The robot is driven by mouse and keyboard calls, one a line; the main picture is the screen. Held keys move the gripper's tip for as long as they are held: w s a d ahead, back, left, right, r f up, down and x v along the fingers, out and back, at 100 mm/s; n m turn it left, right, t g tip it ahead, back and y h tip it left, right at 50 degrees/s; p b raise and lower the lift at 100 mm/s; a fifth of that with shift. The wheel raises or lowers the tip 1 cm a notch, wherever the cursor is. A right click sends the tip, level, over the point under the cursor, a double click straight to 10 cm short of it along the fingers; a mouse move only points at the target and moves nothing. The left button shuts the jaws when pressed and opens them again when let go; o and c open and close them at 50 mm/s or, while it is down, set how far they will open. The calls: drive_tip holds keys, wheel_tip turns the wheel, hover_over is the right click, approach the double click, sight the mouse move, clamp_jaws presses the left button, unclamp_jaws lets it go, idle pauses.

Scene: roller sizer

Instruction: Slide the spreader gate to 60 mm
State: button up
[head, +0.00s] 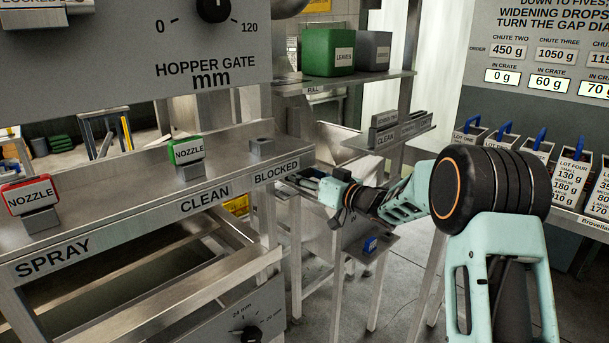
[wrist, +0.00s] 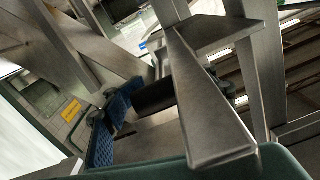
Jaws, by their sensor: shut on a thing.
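My gripper (head: 312,182) is at the middle of the head view, beyond the right end of the steel ledge, low beside the metal frame. Its fingers are small and partly hidden there by my own arm. In the wrist view a blue textured finger pad (wrist: 101,145) shows at left, and a dark, short bar-like piece (wrist: 155,97) lies between the fingers. My gripper is shut on this piece. It looks like a handle, but I cannot tell for sure that it belongs to the spreader gate. No 60 mm mark or gate scale is readable in either view.
The steel ledge (head: 130,222) carries a red nozzle block (head: 30,194) and a green one (head: 188,150). A hopper gate dial (head: 213,8) is above. Steel posts and shelves stand close around my gripper. A steel channel (wrist: 207,100) crosses the wrist view. Crates (head: 570,170) stand at right.

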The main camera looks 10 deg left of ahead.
drive_tip(key=o, duration=1.9)
drive_tip(key=shift+c, duration=0.2)
drive_tip(key=v, duration=1.2)
drive_tip(key=shift+d, duration=0.1)
